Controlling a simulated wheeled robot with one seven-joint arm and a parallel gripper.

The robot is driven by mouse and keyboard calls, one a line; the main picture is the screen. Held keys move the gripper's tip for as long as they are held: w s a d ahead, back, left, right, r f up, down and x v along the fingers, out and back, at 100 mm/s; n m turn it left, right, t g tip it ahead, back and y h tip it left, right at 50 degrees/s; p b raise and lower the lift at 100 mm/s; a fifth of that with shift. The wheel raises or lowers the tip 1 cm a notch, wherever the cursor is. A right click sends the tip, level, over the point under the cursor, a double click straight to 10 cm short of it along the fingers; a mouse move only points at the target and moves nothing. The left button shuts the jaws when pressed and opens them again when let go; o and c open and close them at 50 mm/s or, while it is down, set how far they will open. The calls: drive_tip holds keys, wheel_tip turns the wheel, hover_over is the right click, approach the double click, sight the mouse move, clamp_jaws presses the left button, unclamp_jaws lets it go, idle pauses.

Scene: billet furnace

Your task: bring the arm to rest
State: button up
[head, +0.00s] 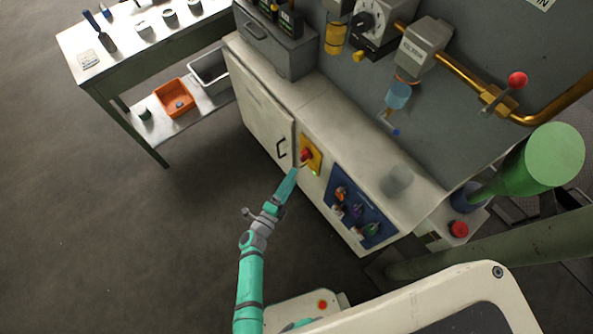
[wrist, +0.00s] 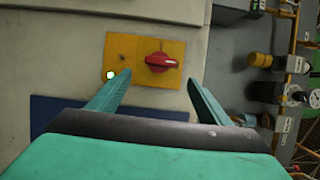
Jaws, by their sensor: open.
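My teal arm reaches up from the bottom of the head view to the front of the grey cabinet. My gripper (head: 298,168) is close to a yellow plate (head: 311,152) with a red rotary knob (head: 305,154). In the wrist view my gripper (wrist: 165,90) has its two teal fingers spread wide with nothing between them. The red knob (wrist: 160,62) shows just beyond the fingertips, its handle lying sideways in that picture. A green-white lamp (wrist: 110,75) is lit on the plate by the left fingertip. I cannot tell whether a finger touches the plate.
Below the plate is a blue panel (head: 355,207) with several coloured plugs. A cabinet handle (head: 281,149) sticks out to the left. A green post (head: 540,160) and a red button (head: 459,229) stand at right. A workbench (head: 110,75) is at upper left. The floor left of my arm is clear.

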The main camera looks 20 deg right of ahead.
drive_tip(key=shift+v, duration=0.85)
drive_tip(key=s+a+r+n+t+y, duration=0.4)
drive_tip(key=s+a+r+n+y, duration=0.2)
drive_tip(key=s+a+r+n, duration=0.5)
drive_tip(key=s+d+r+n+y, duration=0.1)
drive_tip(key=s+r+n+y, duration=0.6)
drive_tip(key=s+r+n, duration=0.6)
drive_tip(key=s+n, duration=0.2)
drive_tip(key=n, duration=0.1)
drive_tip(key=shift+s+d+r+n+g, duration=0.2)
drive_tip(key=shift+s+r+n+g, duration=0.1)
drive_tip(key=shift+r+g, duration=0.1)
drive_tip(key=shift+a, duration=0.1)
